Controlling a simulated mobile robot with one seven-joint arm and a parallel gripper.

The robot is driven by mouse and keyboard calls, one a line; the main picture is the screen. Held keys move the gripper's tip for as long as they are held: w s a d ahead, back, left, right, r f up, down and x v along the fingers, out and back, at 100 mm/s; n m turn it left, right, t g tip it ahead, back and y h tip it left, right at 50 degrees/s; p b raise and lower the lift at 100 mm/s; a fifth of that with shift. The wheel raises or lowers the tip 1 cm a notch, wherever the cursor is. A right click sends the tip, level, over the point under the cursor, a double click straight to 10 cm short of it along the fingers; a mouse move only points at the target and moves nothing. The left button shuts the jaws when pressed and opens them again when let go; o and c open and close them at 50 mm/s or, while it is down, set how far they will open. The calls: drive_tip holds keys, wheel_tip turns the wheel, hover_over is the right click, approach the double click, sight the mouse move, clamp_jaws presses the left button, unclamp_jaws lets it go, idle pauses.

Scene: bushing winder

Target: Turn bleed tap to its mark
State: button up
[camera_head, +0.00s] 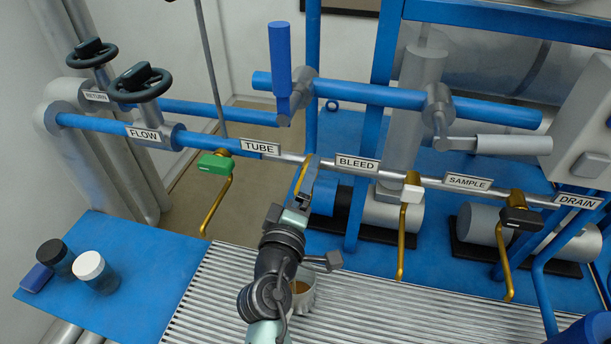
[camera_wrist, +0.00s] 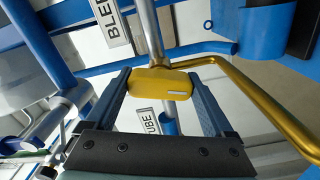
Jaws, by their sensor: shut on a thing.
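The bleed tap's yellow handle (camera_wrist: 162,88) sits on the grey pipe between the TUBE label (camera_head: 260,148) and the BLEED label (camera_head: 357,164). It is a rounded block with a short white line on its face, and a brass spout (camera_wrist: 255,90) bends away to the right in the wrist view. My gripper (camera_head: 306,184) is shut on this handle, with one finger on each side in the wrist view. In the head view my gripper hides most of the handle. No separate target mark can be made out.
A green tap (camera_head: 214,163) stands to the left, a white tap (camera_head: 412,188) and a black tap (camera_head: 517,212) to the right. A cup (camera_head: 302,298) with brown contents stands on the ribbed tray (camera_head: 400,310) beside my arm. Two jars (camera_head: 90,268) stand on the blue table.

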drive_tip(key=shift+n+p, duration=0.55)
drive_tip(key=shift+n, duration=1.15)
drive_tip(key=shift+f, duration=0.1)
drive_tip(key=o, duration=1.1)
drive_tip(key=b+v, duration=0.1)
drive_tip(key=v, duration=1.2)
drive_tip(key=shift+a, duration=0.1)
